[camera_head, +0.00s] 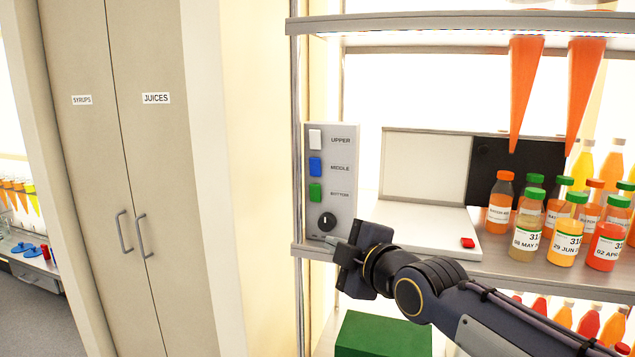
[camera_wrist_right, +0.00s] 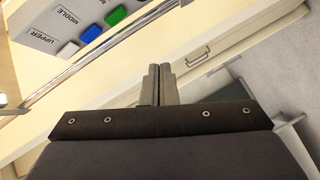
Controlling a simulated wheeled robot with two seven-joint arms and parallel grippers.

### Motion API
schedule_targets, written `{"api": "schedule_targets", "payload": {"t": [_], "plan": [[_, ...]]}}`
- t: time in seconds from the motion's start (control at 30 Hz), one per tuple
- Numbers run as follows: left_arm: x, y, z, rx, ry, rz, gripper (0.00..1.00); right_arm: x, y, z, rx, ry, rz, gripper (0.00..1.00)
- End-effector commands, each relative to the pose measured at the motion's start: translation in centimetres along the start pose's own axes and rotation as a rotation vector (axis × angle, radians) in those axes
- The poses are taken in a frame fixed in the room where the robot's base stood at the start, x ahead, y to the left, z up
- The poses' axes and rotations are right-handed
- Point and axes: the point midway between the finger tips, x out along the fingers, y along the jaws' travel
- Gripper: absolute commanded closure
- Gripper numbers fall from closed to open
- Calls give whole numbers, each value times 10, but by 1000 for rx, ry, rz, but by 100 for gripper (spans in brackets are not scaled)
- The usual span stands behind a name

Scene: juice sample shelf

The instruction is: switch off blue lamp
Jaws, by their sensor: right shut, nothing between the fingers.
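A grey switch panel (camera_head: 345,205) stands at the left end of the shelf in the head view. Its blue button (camera_head: 315,167) is labelled MIDDLE, between a white button (camera_head: 315,139) labelled UPPER and a green button (camera_head: 315,193) labelled BOTTOM. A black knob (camera_head: 327,222) is below them. My right gripper (camera_head: 338,242) is just below and in front of the knob, lower than the blue button and apart from it. In the wrist view, its fingers (camera_wrist_right: 162,70) are together and empty, and the blue button (camera_wrist_right: 91,33) shows at upper left. My left gripper is not in view.
A white board with a red button (camera_head: 467,242) lies right of the panel. Several juice bottles (camera_head: 500,203) stand farther right, under orange cones (camera_head: 526,85). The metal shelf edge (camera_head: 312,251) runs close to my gripper. A green box (camera_head: 382,336) is below.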

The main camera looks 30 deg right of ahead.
Motion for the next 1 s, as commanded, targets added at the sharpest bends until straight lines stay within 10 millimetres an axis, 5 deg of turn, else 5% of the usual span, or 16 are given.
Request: {"api": "schedule_targets", "payload": {"t": [0.1, 0.27, 0.67, 1.0], "plan": [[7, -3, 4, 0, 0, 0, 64, 16, 48, -6, -296, 16, 171, 100], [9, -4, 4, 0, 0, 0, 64, 21, 80, -13, -492, 7, 285, 100], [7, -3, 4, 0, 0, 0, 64, 23, 84, -14, -515, 5, 296, 100], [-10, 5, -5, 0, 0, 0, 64, 76, 100, -20, -514, 5, 291, 100]]}}
